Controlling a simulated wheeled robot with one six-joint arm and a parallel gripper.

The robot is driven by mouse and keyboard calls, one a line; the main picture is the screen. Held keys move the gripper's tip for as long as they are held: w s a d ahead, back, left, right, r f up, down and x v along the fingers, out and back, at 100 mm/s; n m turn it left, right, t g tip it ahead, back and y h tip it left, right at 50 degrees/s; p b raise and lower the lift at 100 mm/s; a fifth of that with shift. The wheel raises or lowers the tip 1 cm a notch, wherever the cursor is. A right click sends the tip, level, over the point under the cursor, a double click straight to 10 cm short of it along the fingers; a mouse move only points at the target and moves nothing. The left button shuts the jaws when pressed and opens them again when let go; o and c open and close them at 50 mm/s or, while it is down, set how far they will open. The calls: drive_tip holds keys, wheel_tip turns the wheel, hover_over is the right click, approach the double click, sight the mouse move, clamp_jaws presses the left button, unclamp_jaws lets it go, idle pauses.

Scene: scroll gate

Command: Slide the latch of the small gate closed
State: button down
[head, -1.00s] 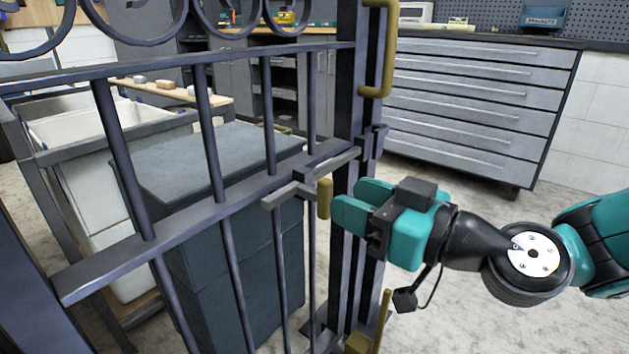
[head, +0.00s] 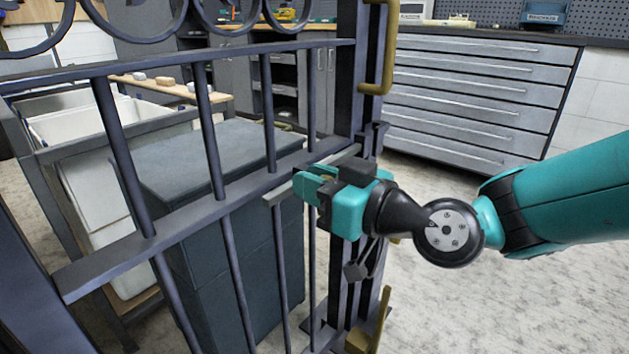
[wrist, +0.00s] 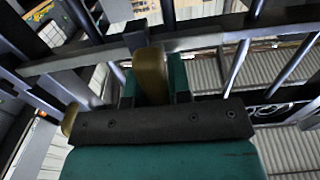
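The small dark metal gate (head: 180,226) stands at the left, with a grey latch bar (head: 281,193) lying along its middle rail and reaching toward the post (head: 348,100). The latch's brass knob (wrist: 152,75) shows in the wrist view between the two teal fingers of my gripper (head: 312,180). In the head view my gripper covers most of the knob. The fingers lie on either side of it; whether they press on it I cannot tell. How far the bar's far end enters the post's keeper is partly hidden by my gripper.
A brass pull handle (head: 379,50) is fixed on the post above my gripper, and another brass piece (head: 375,328) is low on it. A dark cabinet (head: 205,160) stands behind the gate bars. Grey drawers (head: 465,95) stand behind at right. The floor at right is clear.

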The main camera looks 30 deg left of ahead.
drive_tip(key=w, duration=0.2)
drive_tip(key=w+b, duration=0.1)
drive_tip(key=w, duration=0.2)
drive_tip(key=shift+w+d+b, duration=0.35)
drive_tip(key=shift+b, duration=0.05)
drive_tip(key=shift+w, duration=0.1)
drive_tip(key=c, duration=1.1)
unclamp_jaws()
drive_tip(key=shift+w, duration=0.1)
drive_tip(key=shift+o, duration=0.3)
drive_tip(key=s+d+p, duration=0.1)
drive_tip(key=s+d, duration=0.1)
drive_tip(key=d, duration=1.5)
drive_tip(key=shift+d, duration=0.2)
